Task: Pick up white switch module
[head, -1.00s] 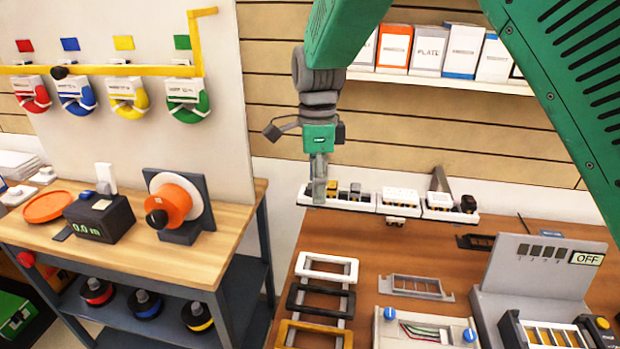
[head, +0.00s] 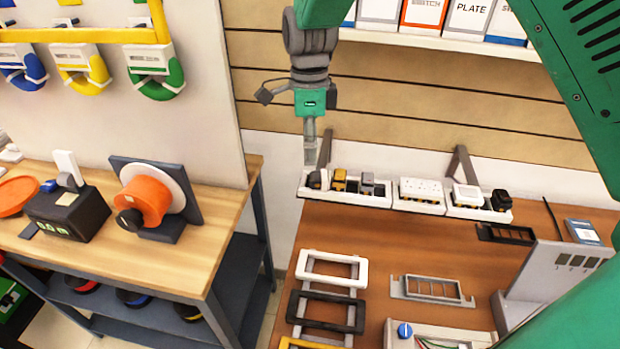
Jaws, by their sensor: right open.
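White modules (head: 421,188) fill the middle tray of a row of small white trays at the back of the brown table. Another white piece (head: 467,194) sits in the right tray beside a black one. I cannot tell which of these is the white switch module. My right gripper (head: 310,155) points down, empty, above the left end of the left tray (head: 345,198). That tray holds grey, yellow and black modules. The fingers are seen edge-on and look apart from the modules. My left gripper is not in view.
White (head: 333,270) and black (head: 325,312) frames lie at the table's front left. A grey bracket (head: 432,290) and a grey panel stand (head: 560,280) are farther right. A wooden bench (head: 215,260) with an orange spool (head: 145,201) stands left. A shelf of boxes hangs above.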

